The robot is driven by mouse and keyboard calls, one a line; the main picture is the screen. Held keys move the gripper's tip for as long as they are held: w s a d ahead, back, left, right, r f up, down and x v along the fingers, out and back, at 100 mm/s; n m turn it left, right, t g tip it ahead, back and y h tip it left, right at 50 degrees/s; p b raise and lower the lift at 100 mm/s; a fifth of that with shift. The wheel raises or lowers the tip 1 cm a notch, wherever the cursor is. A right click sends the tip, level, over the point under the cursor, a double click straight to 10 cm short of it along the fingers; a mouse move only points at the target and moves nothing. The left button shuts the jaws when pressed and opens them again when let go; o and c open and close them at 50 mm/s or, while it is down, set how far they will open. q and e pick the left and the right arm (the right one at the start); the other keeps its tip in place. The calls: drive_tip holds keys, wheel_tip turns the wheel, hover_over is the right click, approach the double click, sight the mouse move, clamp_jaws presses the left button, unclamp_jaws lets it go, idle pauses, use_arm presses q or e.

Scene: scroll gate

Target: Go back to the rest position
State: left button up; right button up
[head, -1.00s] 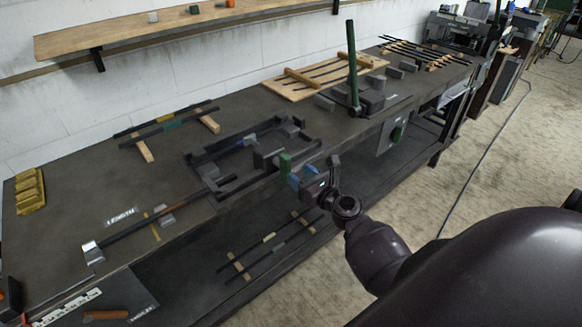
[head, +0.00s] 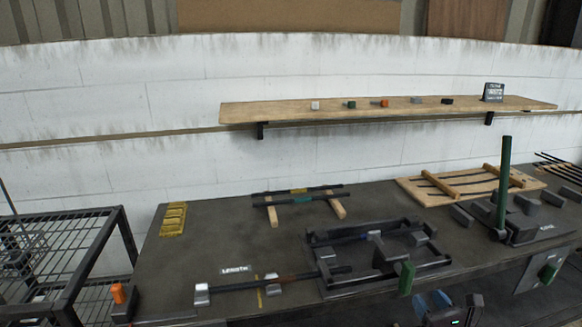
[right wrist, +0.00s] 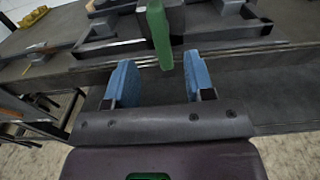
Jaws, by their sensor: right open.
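My right gripper (head: 432,300) shows at the bottom of the head view, just right of and below a green handle (head: 406,278) on the front of a dark frame fixture (head: 318,262). In the right wrist view, my right gripper (right wrist: 158,75) has its two blue fingers spread apart with nothing clamped. The lower end of the green handle (right wrist: 159,35) appears between the fingertips in the picture; I cannot tell whether it touches either finger. My left gripper is not in view.
The dark workbench (head: 185,265) carries a rod on metal blocks, a rod rack (head: 300,200), yellow blocks (head: 174,219) and an upright green lever (head: 503,185). A wooden shelf (head: 290,112) hangs on the wall. A metal rack (head: 70,235) stands at the left.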

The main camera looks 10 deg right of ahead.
drive_tip(key=s+a+f+n+g, duration=0.2)
drive_tip(key=s+n, duration=0.4)
drive_tip(key=n, duration=0.6)
drive_tip(key=s+a+f+n+g+h, duration=0.1)
drive_tip(key=s+a+f+n, duration=0.4)
drive_tip(key=n, duration=0.7)
drive_tip(key=s+a+f+n+g, duration=0.3)
drive_tip(key=s+n, duration=0.5)
drive_tip(key=n, duration=0.3)
drive_tip(key=shift+s+a+f+n, duration=0.4)
drive_tip(key=shift+a+f, duration=0.2)
drive_tip(key=shift+f, duration=0.35)
